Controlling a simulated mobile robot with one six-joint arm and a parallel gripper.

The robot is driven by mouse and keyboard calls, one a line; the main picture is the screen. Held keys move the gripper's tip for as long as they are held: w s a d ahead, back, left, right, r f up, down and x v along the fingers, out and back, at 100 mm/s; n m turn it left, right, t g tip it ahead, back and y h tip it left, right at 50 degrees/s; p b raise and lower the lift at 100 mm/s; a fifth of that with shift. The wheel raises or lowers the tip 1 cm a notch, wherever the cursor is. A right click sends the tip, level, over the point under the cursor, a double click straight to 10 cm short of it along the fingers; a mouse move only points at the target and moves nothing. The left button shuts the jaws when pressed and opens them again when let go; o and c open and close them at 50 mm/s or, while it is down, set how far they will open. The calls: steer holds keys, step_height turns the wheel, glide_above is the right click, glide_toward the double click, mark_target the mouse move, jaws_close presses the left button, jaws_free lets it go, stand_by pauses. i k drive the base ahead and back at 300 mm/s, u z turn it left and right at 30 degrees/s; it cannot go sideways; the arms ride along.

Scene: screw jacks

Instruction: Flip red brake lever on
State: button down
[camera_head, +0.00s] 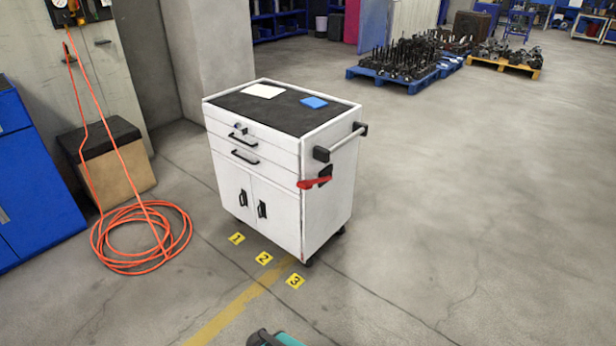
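The red brake lever (314,183) is on the right side of a white tool cart (277,172), near its front corner. It sticks out from a black mount, roughly level, with its end reaching toward the cart's front. A dark and teal part, which looks like the end of my arm with my gripper (272,338), just shows at the bottom edge. It is well apart from the cart and lever. Its fingers cannot be made out, so whether it is open or shut is unclear.
A push handle (341,143) juts from the cart's right side above the lever. Yellow markers numbered 1, 2 and 3 (295,281) lie on the floor before the cart. A coiled orange hose (140,237) lies at left. The floor right of the cart is clear.

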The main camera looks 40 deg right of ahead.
mark_target(303, 185)
steer(key=z, duration=0.05)
steer(key=i, duration=0.9)
steer(key=u, duration=0.05)
